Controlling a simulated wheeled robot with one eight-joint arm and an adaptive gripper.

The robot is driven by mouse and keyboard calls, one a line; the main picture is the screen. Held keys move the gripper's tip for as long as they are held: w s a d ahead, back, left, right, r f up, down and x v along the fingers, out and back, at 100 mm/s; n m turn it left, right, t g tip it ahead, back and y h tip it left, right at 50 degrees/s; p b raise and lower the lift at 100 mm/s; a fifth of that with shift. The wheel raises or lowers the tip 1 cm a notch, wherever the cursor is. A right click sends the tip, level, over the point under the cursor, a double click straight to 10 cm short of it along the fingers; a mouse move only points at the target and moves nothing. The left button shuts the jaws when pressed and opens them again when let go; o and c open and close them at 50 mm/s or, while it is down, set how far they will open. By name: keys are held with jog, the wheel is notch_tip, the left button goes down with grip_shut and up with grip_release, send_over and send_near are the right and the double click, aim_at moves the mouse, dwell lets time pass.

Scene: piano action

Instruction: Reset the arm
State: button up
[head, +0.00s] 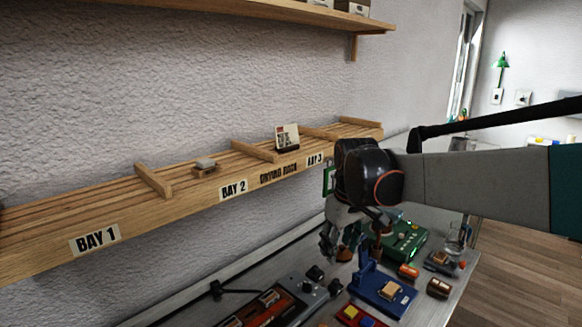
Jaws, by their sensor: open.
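My arm reaches in from the right edge of the head view, a grey link leading to a black wrist joint. My gripper (337,250) points down over the workbench, in front of the wooden drying rack. Its jaws are open, and I see nothing held between them. The arm and wrist hide part of the rack's right end and part of the bench behind them.
The drying rack (60,255) runs along the wall, holding a small block (205,163) and a card (287,137). The bench below carries a blue fixture (375,290), a green device (408,240), a red-and-black unit (265,310) and small parts. A shelf (290,14) hangs above.

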jog(key=s+d+f+m+t, duration=0.1)
jog(key=s+d+m+t, duration=0.1)
jog(key=s, duration=1)
jog(key=s+d+f+m+t, duration=0.2)
jog(key=s+d+m, duration=0.2)
jog(key=s, duration=0.9)
jog(key=shift+d+t, duration=0.4)
jog(key=shift+d, duration=0.75)
